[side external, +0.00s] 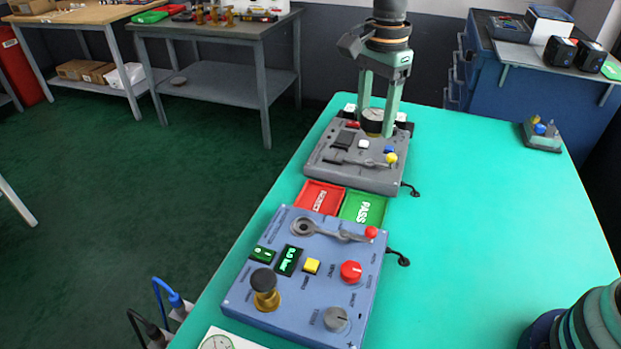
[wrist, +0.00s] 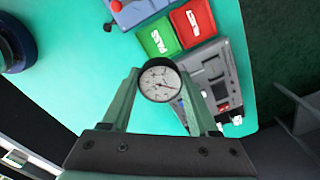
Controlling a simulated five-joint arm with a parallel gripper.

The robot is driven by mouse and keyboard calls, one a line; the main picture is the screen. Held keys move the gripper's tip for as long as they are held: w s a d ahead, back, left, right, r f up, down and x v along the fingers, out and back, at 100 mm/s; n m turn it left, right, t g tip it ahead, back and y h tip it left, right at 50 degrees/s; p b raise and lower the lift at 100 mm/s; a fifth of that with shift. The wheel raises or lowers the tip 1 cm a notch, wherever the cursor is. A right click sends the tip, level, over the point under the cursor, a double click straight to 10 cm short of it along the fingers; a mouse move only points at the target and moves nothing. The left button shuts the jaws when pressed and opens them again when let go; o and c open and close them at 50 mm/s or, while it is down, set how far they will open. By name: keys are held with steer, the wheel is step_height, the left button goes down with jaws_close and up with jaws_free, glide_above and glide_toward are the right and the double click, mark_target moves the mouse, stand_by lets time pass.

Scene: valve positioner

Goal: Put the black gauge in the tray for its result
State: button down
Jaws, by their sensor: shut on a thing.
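My gripper (side external: 378,112) points down at the far end of the grey panel and is shut on the black gauge (side external: 374,115). The gauge has a white dial, which faces the camera in the wrist view (wrist: 160,83), between the two green fingers (wrist: 160,76). I cannot tell whether the gauge touches the grey panel. The red tray (side external: 307,208) and the green PASS tray (side external: 350,216) lie side by side between the two panels. Both look empty. The wrist view also shows the green tray (wrist: 146,47) and the red tray (wrist: 179,34).
The grey panel (side external: 335,172) has a yellow-knobbed lever and buttons. The blue panel (side external: 290,318) nearer the camera has a red-tipped lever, knobs and a lit 0.0 bar readout. A small block (side external: 542,137) with coloured knobs stands at right. The green tabletop (side external: 480,230) is clear in the middle.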

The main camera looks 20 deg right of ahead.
mark_target(363, 212)
steer(key=f, duration=2)
steer(key=shift+d, duration=0.25)
steer(key=shift+f, duration=0.1)
steer(key=shift+c, duration=0.8)
jaws_free()
step_height(363, 212, up, 12)
steer(key=s+d+r+n+t, duration=0.2)
steer(key=s+d+r+n, duration=0.3)
steer(key=s+n, duration=0.3)
steer(key=s+d+r+n+t, duration=0.3)
steer(key=s+d+r+n, duration=0.3)
steer(key=s+n, duration=0.1)
steer(key=shift+s+d+r+n+t, duration=0.3)
steer(key=shift+s+n, duration=0.05)
steer(key=shift+n, duration=0.05)
